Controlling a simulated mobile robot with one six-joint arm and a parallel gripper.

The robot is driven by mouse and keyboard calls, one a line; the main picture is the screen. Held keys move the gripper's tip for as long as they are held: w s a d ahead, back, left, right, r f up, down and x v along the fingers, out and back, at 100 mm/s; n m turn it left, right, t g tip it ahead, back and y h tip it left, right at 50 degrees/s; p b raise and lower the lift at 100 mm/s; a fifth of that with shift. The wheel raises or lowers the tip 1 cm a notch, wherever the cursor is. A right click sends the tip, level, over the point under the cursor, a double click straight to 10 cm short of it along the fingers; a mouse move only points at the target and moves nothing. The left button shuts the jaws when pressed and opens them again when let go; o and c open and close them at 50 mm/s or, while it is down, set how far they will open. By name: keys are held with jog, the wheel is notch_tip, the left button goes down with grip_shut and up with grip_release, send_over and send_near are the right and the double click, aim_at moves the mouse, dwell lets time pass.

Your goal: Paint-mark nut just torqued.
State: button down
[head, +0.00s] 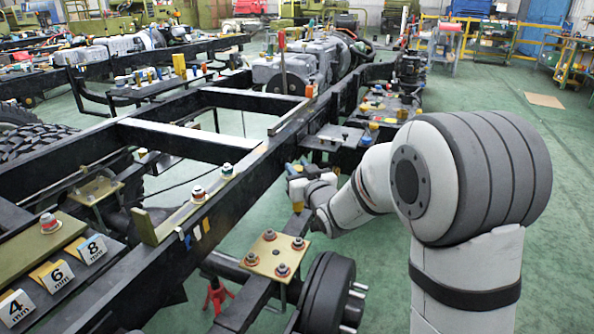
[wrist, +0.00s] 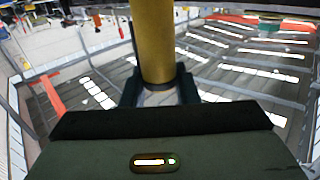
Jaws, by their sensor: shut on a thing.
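My gripper (head: 298,178) is beside the near side of the long black chassis rail, above and beyond a gold plate (head: 270,254) with several nuts. In the wrist view its dark fingers (wrist: 159,92) are shut on a gold-yellow cylinder (wrist: 153,40), which may be the paint marker. The cylinder's far end is out of that view. No nut shows at it there. Other nuts with red and white washers sit on the frame, one at centre left (head: 198,194) and one farther back (head: 228,170). I cannot tell which nut was just torqued.
The black chassis rail (head: 230,205) runs diagonally past my arm. A dark wheel hub (head: 325,290) and a red jack stand (head: 217,296) are below. Tags marked 4, 6 and 8 mm (head: 55,272) lie at lower left.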

jog(key=shift+f+b, duration=2.3)
jog(key=shift+f, duration=1.3)
jog(key=shift+s+b, duration=0.1)
jog(key=shift+b, duration=0.3)
jog(key=shift+f+b, duration=0.65)
jog(key=shift+r, duration=0.2)
jog(key=shift+r+p, duration=0.45)
jog(key=shift+r, duration=0.4)
jog(key=shift+r+p, duration=1.25)
jog(key=shift+r, duration=1.25)
